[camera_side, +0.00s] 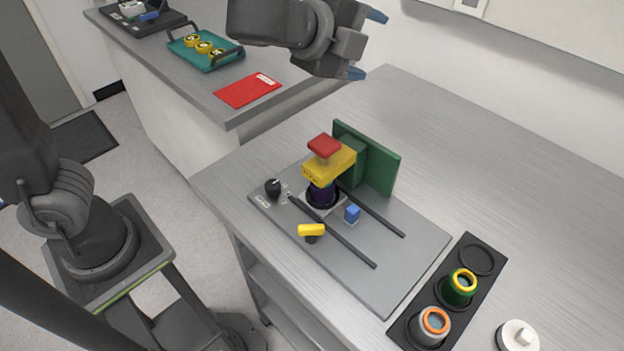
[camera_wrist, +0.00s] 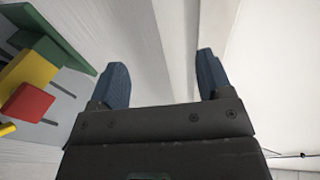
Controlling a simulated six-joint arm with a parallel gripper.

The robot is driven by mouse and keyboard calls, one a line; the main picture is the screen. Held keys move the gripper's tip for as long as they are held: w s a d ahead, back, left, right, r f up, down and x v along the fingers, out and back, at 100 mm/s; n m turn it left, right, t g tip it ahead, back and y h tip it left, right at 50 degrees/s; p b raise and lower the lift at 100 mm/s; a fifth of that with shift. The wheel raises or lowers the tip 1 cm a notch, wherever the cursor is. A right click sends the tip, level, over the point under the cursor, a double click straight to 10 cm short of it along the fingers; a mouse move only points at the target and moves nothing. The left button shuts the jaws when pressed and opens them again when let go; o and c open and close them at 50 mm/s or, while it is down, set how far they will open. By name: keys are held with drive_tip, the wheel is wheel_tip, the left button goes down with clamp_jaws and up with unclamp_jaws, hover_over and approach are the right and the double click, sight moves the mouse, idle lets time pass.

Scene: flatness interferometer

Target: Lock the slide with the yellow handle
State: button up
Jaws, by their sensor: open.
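The yellow handle (camera_side: 311,230) is a short bar on a dark post, on the grey base plate (camera_side: 390,272) near its front left edge. The slide looks like the yellow block with a red top (camera_side: 328,160), standing in front of a green upright plate (camera_side: 378,165); two dark rails run from it. In the wrist view the red top (camera_wrist: 26,103) and a bit of the yellow handle (camera_wrist: 6,129) show at the left edge. My gripper (camera_side: 366,45) is open and empty, high above and behind the device, apart from everything. Its blue fingertips (camera_wrist: 161,80) are spread in the wrist view.
A black tray (camera_side: 402,328) with green and grey ringed cylinders and a white round part (camera_side: 517,336) stand at the right. A red sheet (camera_side: 247,90) lies on the back bench.

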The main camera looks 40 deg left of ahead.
drive_tip(key=s+f+n+g+y, duration=0.1)
drive_tip(key=s+f+n+g, duration=0.1)
drive_tip(key=n, duration=0.3)
drive_tip(key=s+f+n+g, duration=0.1)
drive_tip(key=f+n, duration=0.1)
drive_tip(key=n, duration=0.3)
drive_tip(key=s+d+f+n+g+y, duration=0.1)
drive_tip(key=s+f+n+g, duration=0.1)
drive_tip(key=n, duration=0.4)
drive_tip(key=shift+s+f+g+y, duration=0.3)
drive_tip(key=s+d+f+n+g, duration=0.2)
drive_tip(key=s+n+g, duration=0.15)
drive_tip(key=n, duration=0.25)
drive_tip(key=n+g, duration=0.4)
drive_tip(key=n, duration=0.3)
hover_over(311, 229)
drive_tip(key=f, duration=0.1)
drive_tip(key=shift+h, duration=0.4)
wheel_tip(311, 229, down, 14)
drive_tip(key=shift+r, duration=0.25)
drive_tip(key=c, duration=0.9)
